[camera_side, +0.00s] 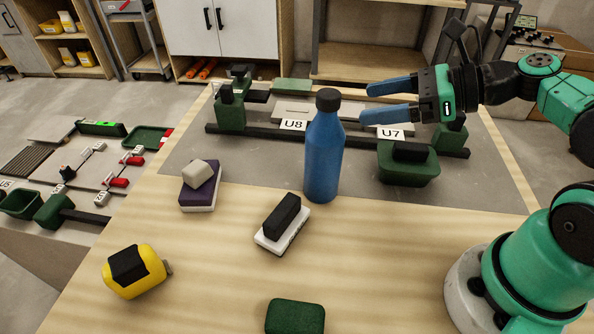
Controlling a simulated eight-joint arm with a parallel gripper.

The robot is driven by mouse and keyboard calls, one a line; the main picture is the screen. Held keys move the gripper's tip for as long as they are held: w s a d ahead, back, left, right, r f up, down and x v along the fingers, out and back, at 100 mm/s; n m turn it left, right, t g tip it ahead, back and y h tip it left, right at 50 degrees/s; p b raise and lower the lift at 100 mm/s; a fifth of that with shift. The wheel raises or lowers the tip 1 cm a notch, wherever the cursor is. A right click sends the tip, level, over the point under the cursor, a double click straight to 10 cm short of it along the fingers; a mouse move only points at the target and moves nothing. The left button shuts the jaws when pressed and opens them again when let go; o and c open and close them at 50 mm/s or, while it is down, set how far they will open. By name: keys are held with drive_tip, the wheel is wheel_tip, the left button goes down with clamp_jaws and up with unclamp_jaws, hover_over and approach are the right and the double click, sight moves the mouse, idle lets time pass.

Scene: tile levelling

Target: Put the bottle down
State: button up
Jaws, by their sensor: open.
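A blue bottle (323,155) with a black cap stands upright on the wooden table, near the middle of the side view. My gripper (364,103) is just right of the bottle at the height of its upper part. Its two blue fingers are spread apart and point left toward the bottle. Nothing shows between the fingers. The lower finger's tip lies close to the bottle's edge in the picture; I cannot tell whether it touches.
A white block with a black top (282,222), a purple-and-white block (200,186), a yellow tape measure (134,271) and a green block (295,316) lie around the bottle. A green bin (408,166) and a dark rail (262,132) stand behind.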

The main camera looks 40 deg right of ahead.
sight(324, 150)
drive_tip(key=shift+x, duration=4.7)
drive_tip(key=shift+c, duration=0.3)
clamp_jaws()
